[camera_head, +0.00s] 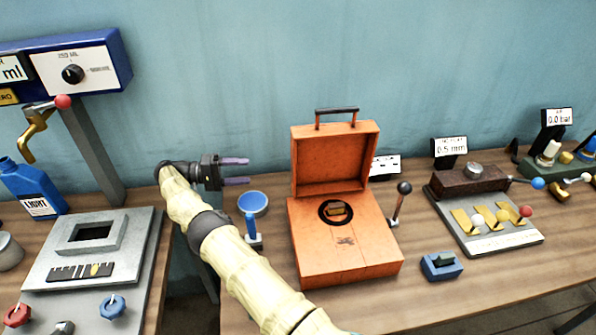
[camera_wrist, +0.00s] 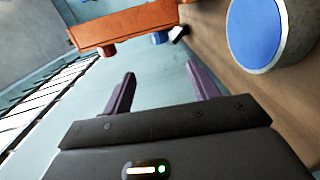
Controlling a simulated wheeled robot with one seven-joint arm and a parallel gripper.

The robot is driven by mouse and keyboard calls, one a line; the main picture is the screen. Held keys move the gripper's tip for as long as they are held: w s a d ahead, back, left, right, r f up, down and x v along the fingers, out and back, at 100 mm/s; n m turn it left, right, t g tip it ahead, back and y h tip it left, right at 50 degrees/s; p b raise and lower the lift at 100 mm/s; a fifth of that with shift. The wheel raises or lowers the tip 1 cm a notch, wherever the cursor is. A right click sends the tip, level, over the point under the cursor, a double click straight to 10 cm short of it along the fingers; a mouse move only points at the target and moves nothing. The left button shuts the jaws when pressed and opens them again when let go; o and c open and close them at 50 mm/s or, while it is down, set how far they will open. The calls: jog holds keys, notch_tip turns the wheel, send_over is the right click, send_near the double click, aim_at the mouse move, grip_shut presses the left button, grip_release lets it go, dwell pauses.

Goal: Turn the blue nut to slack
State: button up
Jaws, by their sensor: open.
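A blue knob-like nut (camera_head: 112,306) with a pale pointer mark sits at the front right of the grey panel (camera_head: 140,245), low on the left. My gripper (camera_head: 236,171) is open and empty, with its two purple fingers pointing right. It is above the table near the back wall, well up and to the right of the blue nut, and apart from it. In the wrist view the open fingers (camera_wrist: 160,88) have only wall between them. The blue nut does not show there.
A red knob (camera_head: 17,314) is left of the blue nut. A round blue-topped item (camera_head: 252,203) stands below my gripper and also shows in the wrist view (camera_wrist: 256,32). An open orange case (camera_head: 345,262) stands to its right. A blue bottle (camera_head: 32,187) stands far left.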

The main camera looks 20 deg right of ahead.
aim_at(299, 170)
jog(key=shift+s+r+p, duration=0.15)
jog(key=shift+s+p, duration=0.1)
jog(key=shift+p, duration=0.1)
jog(key=p+x, duration=0.9)
jog(key=x, duration=0.7)
jog(key=shift+w+d+p, duration=0.1)
jog(key=shift+d+p, duration=0.2)
jog(key=shift+d, duration=0.35)
jog(key=shift+a, duration=0.3)
jog(key=shift+d, duration=0.25)
jog(key=c, duration=1)
